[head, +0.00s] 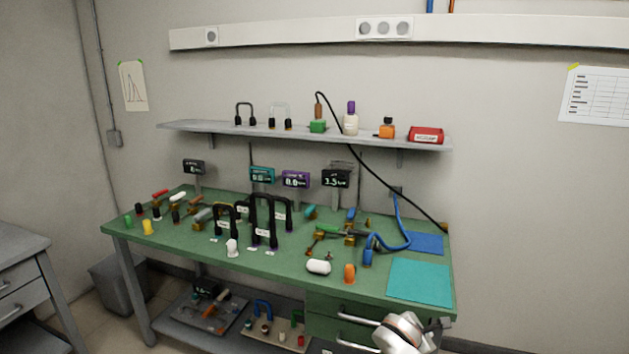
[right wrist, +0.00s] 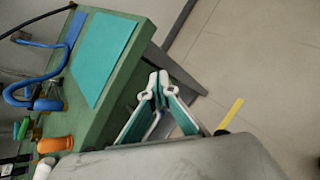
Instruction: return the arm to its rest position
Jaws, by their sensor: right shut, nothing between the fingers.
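My right arm (head: 402,335) shows at the bottom of the head view, in front of the bench's drawers. In the right wrist view my right gripper (right wrist: 158,82) has its fingertips together with nothing between them. It is beside the green bench's edge, over the floor in that picture, and appears apart from the bench. My left arm and gripper are not in the head view.
The green bench (head: 190,247) carries several tools, black handles and displays. A teal mat (head: 420,282) lies at its right end, near my arm. A shelf (head: 215,129) holds small items above. Open floor (right wrist: 255,70) lies beyond the bench edge.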

